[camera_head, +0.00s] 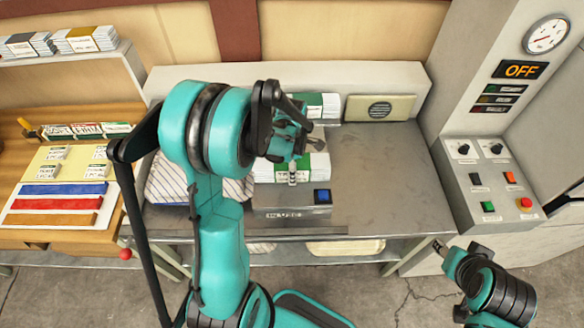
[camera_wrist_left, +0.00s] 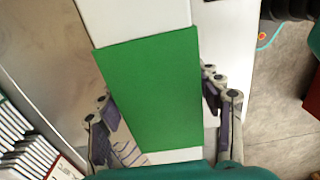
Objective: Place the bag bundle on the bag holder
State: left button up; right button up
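A white bag bundle with a green band (camera_head: 316,168) lies on the grey worktop in the head view, partly hidden by my left gripper (camera_head: 292,168). In the left wrist view, a white bundle with a wide green band (camera_wrist_left: 150,85) lies between the spread fingers of my left gripper (camera_wrist_left: 165,112). The fingers are apart, one along each side of the band; firm contact is not clear. A second green-banded bundle (camera_head: 330,106) is at the back of the worktop. I cannot tell which part is the bag holder. My right gripper (camera_head: 443,250) is at the lower right, away from the bundles, its opening unclear.
A grey box with a blue button (camera_head: 322,196) stands in front of the bundle. A control panel (camera_head: 489,180) stands at right. The worktop's right side (camera_head: 390,160) is clear.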

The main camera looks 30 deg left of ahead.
pick_arm(q)
jog(key=shift+r, duration=0.1)
jog(key=shift+r+p, duration=0.25)
jog(key=shift+p, duration=0.05)
notch_tip(320, 180, up, 11)
jog(key=shift+r+p, duration=0.2)
jog(key=shift+p, duration=0.95)
jog(key=s+d+r+m+t, duration=0.3)
jog(key=s+d+m, duration=0.2)
jog(key=m, duration=0.7)
jog(key=s+d+r+m+t, duration=0.3)
jog(key=s+d+m+t, duration=0.1)
jog(key=m, duration=0.8)
jog(key=shift+s+d+r, duration=0.25)
jog(key=shift+s+d, duration=0.55)
jog(key=shift+s, duration=0.25)
jog(key=shift+f, duration=0.1)
